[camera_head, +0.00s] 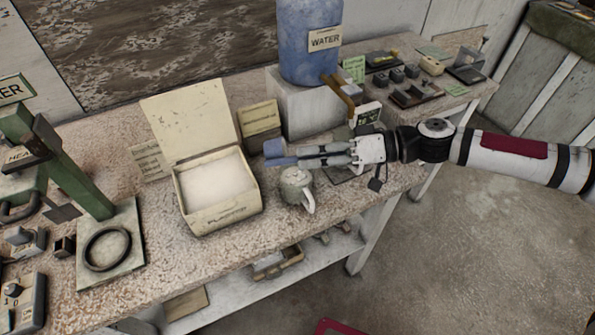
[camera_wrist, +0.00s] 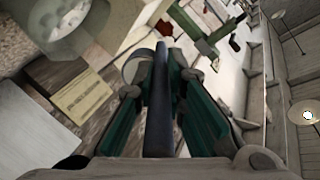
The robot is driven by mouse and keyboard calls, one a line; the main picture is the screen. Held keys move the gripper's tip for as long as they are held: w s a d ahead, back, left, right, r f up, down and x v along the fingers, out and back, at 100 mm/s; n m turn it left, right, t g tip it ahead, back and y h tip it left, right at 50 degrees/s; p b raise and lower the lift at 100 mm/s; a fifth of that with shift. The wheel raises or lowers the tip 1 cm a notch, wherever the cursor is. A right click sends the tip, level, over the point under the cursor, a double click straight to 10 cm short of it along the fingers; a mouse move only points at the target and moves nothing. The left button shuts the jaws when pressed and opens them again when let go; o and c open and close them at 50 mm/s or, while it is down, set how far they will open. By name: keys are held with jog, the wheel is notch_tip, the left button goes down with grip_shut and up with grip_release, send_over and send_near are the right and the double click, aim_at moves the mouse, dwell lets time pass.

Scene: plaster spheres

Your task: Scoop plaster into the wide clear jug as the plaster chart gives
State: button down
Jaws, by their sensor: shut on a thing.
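My gripper (camera_head: 300,158) is shut on a scoop (camera_head: 277,150) with a blue bowl, held above the bench just right of the plaster box (camera_head: 222,219). In the wrist view the scoop's dark handle (camera_wrist: 158,115) lies between the green fingers. The box is open, lid up, and holds white plaster (camera_head: 217,182). A greyish jug (camera_head: 295,190) with a white handle stands on the bench right of the box, below the scoop. A clear round vessel (camera_wrist: 75,25) at the wrist view's top left looks like it. I cannot tell whether the scoop holds plaster.
A blue water container (camera_head: 308,60) stands on a white block (camera_head: 300,105) behind the jug. Cards (camera_head: 260,118) with small, unreadable text stand behind the box; which is the chart I cannot tell. A green stand with a ring (camera_head: 107,248) is at left. Small tools (camera_head: 415,93) lie at right.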

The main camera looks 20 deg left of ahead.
dwell(0.3)
jog(key=shift+s+a+r+t+h+p, duration=0.2)
jog(key=shift+r+h+p, duration=0.15)
jog(key=shift+p, duration=0.25)
jog(key=shift+s+a+r+t+h+p, duration=0.15)
jog(key=shift+r+h+p, duration=0.15)
jog(key=shift+p, duration=0.3)
jog(key=shift+s+a+r+t+h+p, duration=0.1)
jog(key=shift+a+r+t+h+p, duration=0.2)
jog(key=shift+h+p, duration=0.3)
jog(key=shift+a+r+t+h+p, duration=0.15)
jog(key=shift+r+h+p, duration=0.25)
jog(key=shift+p, duration=0.25)
jog(key=shift+a+r+h, duration=0.1)
jog(key=shift+a+h, duration=0.05)
jog(key=shift+h, duration=0.3)
